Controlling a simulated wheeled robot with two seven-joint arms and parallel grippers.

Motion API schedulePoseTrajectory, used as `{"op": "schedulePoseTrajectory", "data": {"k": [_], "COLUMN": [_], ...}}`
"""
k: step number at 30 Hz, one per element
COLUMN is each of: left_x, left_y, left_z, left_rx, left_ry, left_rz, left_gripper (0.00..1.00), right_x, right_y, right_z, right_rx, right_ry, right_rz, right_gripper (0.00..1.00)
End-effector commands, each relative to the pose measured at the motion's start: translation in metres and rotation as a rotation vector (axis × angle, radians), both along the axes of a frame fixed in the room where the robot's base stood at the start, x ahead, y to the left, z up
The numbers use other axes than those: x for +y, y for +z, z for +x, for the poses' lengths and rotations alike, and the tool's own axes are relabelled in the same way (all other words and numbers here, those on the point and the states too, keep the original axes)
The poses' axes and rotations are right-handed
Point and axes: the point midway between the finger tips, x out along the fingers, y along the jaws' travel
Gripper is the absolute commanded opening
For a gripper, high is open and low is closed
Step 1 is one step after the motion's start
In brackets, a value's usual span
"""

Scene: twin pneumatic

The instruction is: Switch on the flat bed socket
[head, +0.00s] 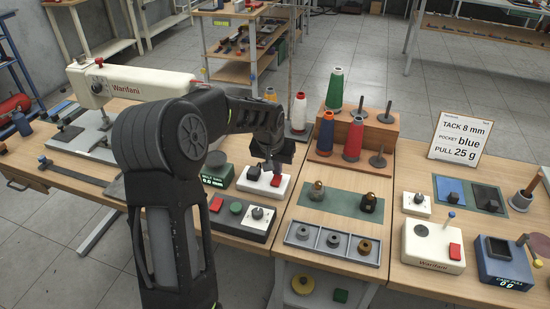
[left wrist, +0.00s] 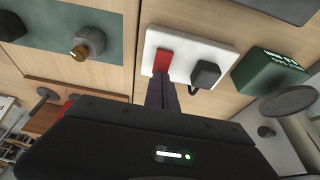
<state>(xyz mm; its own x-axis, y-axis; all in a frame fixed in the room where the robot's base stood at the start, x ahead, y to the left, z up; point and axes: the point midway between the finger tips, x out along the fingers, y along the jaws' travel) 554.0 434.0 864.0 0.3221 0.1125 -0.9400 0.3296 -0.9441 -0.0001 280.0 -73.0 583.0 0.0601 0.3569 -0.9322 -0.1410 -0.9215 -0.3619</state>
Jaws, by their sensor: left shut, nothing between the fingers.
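A white socket plate (head: 251,187) lies on the left bench by the sewing machine, with a red rocker switch (head: 276,181) on its right and a black plug (head: 254,172) on its left. My left gripper (head: 272,166) is shut and empty, pointing down over the switch end of the plate. In the left wrist view the fingers (left wrist: 163,92) reach the red switch (left wrist: 163,61); I cannot tell whether they touch it. The black plug (left wrist: 205,74) sits beside them on the white plate (left wrist: 203,40). The switch's tilt is not clear. My right gripper is out of view.
A grey control box (head: 228,222) with red and green buttons stands in front of the plate, and a green display box (head: 217,175) to its left. A cream sewing machine (head: 135,85) stands behind. Thread cones on a wooden stand (head: 372,131) and another white socket (head: 416,205) are to the right.

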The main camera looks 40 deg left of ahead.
Motion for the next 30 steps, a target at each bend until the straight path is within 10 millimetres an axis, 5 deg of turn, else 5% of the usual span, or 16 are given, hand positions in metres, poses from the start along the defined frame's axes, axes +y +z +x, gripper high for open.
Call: {"op": "schedulePoseTrajectory", "data": {"k": [14, 20, 30], "left_x": [0.001, 0.002, 0.001], "left_y": [-0.010, -0.010, -0.015], "left_z": [0.003, 0.004, 0.002], "left_rx": [0.000, 0.067, 0.070], "left_ry": [0.000, 0.001, 0.002], "left_rz": [0.000, -0.021, -0.023], "left_gripper": [0.00, 0.00, 0.00], "right_x": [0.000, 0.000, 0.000], "right_y": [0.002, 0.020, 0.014], "right_z": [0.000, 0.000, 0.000], "right_rx": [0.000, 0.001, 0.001], "right_ry": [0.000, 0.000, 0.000], "right_rz": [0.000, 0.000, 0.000], "right_gripper": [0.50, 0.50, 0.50]}}
